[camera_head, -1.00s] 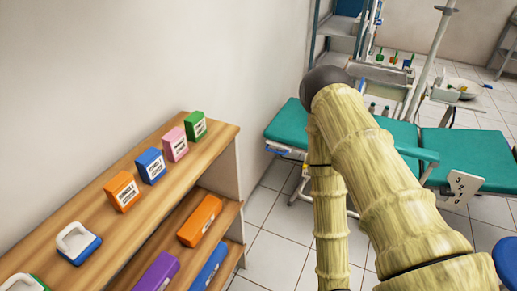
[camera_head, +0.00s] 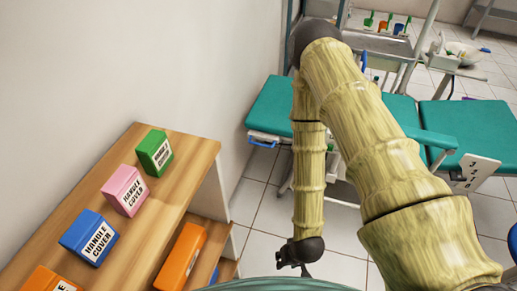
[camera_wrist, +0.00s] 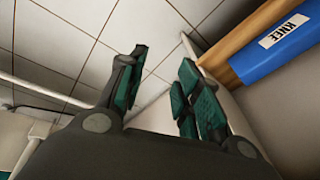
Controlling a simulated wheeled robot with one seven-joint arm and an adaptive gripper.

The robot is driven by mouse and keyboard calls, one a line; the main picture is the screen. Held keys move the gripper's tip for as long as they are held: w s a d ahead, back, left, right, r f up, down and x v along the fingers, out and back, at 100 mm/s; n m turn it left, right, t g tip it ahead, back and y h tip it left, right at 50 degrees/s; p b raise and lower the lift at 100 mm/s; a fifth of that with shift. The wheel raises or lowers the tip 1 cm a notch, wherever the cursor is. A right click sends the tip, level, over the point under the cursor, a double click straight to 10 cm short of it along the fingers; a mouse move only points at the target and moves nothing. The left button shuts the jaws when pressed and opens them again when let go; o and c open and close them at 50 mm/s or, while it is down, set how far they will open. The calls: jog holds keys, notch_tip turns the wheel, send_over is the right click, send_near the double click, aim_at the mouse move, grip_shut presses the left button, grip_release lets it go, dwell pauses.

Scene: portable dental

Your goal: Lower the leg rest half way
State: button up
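A green padded dental chair stands beyond my arm in the head view. Its left section (camera_head: 272,112) has a blue handle (camera_head: 262,143) under its near edge. Its right section (camera_head: 466,128) has a white plate with numbered marks (camera_head: 474,172) at its near side. I cannot tell for sure which section is the leg rest. My arm hides part of the chair's middle. My gripper (camera_head: 296,265) hangs low in front of the chair, apart from it. In the wrist view my gripper (camera_wrist: 160,88) has its two green-padded fingers spread, with nothing between them.
A wooden shelf unit (camera_head: 190,150) at left holds green, pink, blue and orange boxes. In the wrist view a blue box labelled KNEE (camera_wrist: 285,45) is close to the right finger. Tiled floor (camera_head: 262,215) is clear between shelf and chair. A metal instrument stand (camera_head: 380,42) is behind.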

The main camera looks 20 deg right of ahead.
jog(key=w+a+f+m+t+y+b, duration=0.1)
jog(key=w+a+f+m+t+b, duration=0.1)
jog(key=w+f+b, duration=0.4)
jog(key=w+a+f+m+t+b, duration=0.1)
jog(key=w+a+f+t+b, duration=0.15)
jog(key=w, duration=0.55)
jog(key=m+t+h+b, duration=0.6)
jog(key=m+t+b, duration=0.75)
jog(key=b, duration=1.45)
send_near(258, 144)
jog(key=shift+m+g, duration=0.4)
jog(key=shift+m, duration=0.05)
jog(key=shift+b+x, duration=2.2)
jog(key=shift+x, duration=3.05)
jog(key=shift+r, duration=0.1)
jog(key=shift+c, duration=0.2)
jog(key=shift+s, duration=0.1)
grip_shut()
